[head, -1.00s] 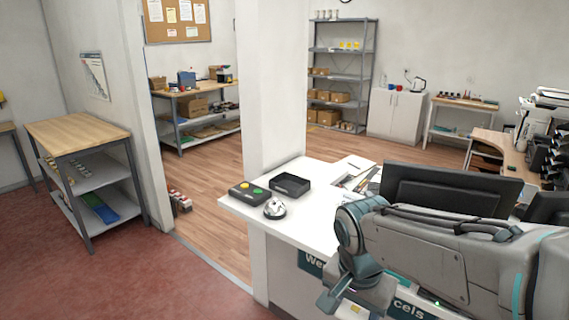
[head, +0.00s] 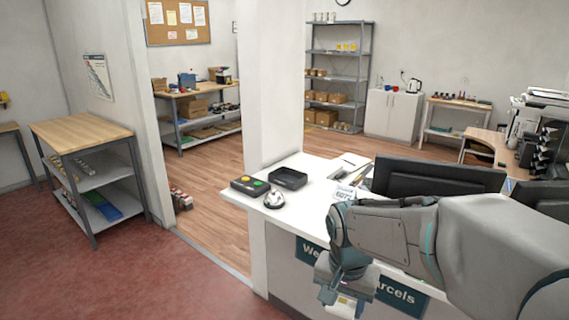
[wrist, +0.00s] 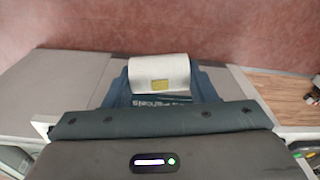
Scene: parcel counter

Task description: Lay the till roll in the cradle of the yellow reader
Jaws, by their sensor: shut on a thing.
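The till roll (wrist: 158,70) is a white cylinder with a small yellow label, lying crosswise ahead of my wrist in the wrist view. In the head view the till roll (head: 344,306) shows partly below my gripper (head: 331,293), in front of the counter. My gripper is shut on the roll and holds it in the air. I cannot make out a yellow reader or its cradle for sure. A small yellow thing (head: 3,98) is cut off at the left edge of the head view; I cannot tell what it is.
The white counter (head: 285,220) bears a dark box with yellow and green buttons (head: 249,185), a black tray (head: 288,178), a silver bell (head: 274,200) and monitors (head: 435,177). A wood-topped shelf unit (head: 82,131) stands at left. Red floor (head: 120,275) is open between.

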